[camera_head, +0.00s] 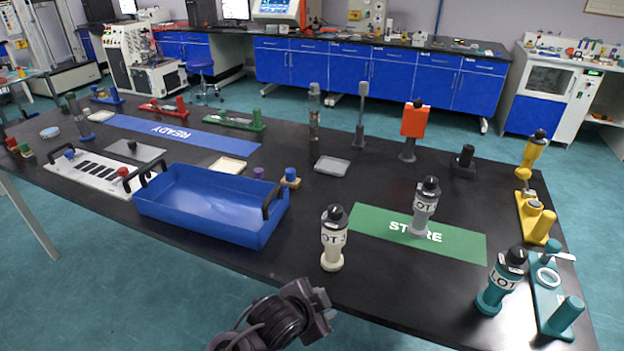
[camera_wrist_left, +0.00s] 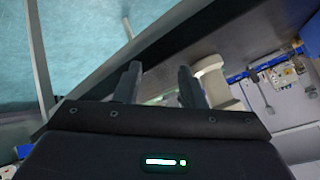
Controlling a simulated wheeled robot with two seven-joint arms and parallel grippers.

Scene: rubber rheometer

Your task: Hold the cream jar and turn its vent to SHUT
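The cream jar (camera_head: 332,250) stands upright on the black table near its front edge, just left of the green STORE mat (camera_head: 365,224). It has a black cap and a label band reading LOT; its vent setting is too small to read. My left gripper (camera_head: 322,305) is in front of and below the jar in the head view, apart from it. In the left wrist view its two dark fingers (camera_wrist_left: 158,85) are spread with nothing between them. A cream shape, apparently the jar (camera_wrist_left: 214,82), shows just beyond the right finger. My right gripper is not in view.
A grey jar (camera_head: 424,208) stands on the green mat and a teal jar (camera_head: 501,282) stands at the right front. A blue tray (camera_head: 160,204) with dark handles lies left of the cream jar. Yellow (camera_head: 536,218) and teal (camera_head: 547,290) fixtures line the right edge.

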